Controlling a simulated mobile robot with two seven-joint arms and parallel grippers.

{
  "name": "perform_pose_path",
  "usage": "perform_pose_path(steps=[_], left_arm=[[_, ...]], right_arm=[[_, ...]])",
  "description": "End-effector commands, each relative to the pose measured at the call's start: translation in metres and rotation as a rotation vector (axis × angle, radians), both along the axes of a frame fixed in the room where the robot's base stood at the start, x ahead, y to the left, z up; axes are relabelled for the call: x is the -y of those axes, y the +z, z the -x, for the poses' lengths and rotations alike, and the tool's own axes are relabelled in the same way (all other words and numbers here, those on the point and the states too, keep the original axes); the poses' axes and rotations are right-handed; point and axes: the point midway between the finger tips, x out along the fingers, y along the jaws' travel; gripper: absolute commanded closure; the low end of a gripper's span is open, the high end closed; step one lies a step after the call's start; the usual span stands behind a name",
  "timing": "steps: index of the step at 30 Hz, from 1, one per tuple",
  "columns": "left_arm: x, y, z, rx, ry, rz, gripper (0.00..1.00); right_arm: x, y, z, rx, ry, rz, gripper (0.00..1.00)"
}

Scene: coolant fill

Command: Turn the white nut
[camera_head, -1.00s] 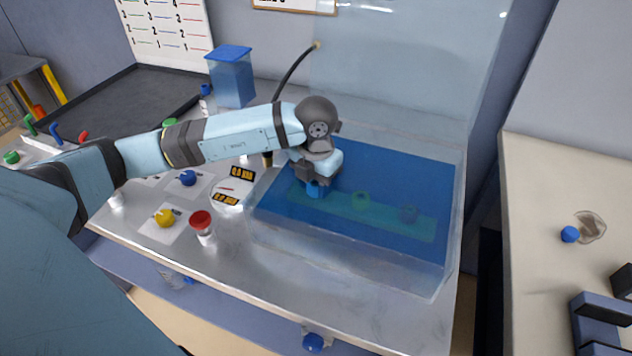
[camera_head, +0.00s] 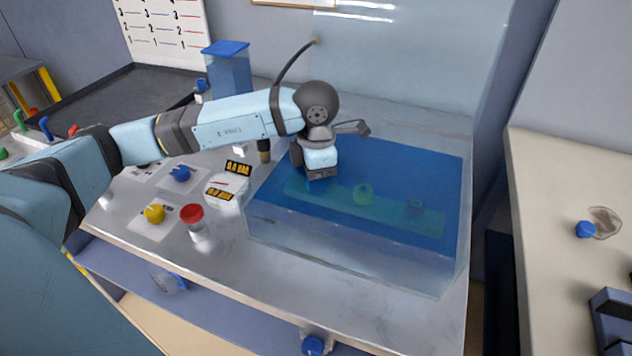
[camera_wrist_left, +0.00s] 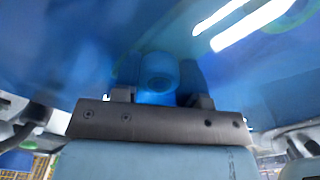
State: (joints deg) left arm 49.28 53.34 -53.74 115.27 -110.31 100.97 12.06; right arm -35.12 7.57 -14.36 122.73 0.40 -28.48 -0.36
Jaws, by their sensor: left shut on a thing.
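My left gripper (camera_head: 318,178) reaches down into the clear tank (camera_head: 340,262) at the left end of a submerged greenish strip (camera_head: 390,212). In the left wrist view the gripper (camera_wrist_left: 160,88) is shut on a round part (camera_wrist_left: 158,76) that looks blue through the liquid. I cannot tell its true colour or whether it is the white nut. In the head view the hand hides this part. My right gripper is not in view.
The tank walls stand close around the hand. A black hose (camera_head: 295,62) rises behind my forearm. A blue-lidded container (camera_head: 228,72) stands behind.

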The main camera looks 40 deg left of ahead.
Motion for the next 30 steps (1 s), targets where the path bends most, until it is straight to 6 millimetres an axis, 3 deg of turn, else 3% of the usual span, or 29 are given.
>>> perform_pose_path(steps=[9, 26, 27, 30], left_arm=[[-0.0001, 0.0, -0.0002, 0.003, -0.135, 0.0, 0.84], [0.0, 0.0011, 0.0, 0.001, -0.166, 0.0, 0.84], [-0.0001, 0.0011, -0.0001, 0.001, -0.166, 0.0, 0.56], [0.0, 0.0009, 0.0, 0.001, -0.165, 0.0, 0.35]], right_arm=[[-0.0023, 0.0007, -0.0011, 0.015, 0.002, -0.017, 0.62], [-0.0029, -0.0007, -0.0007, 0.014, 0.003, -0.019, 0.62], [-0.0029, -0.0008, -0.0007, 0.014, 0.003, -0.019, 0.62], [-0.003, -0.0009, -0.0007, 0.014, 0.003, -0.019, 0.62]])
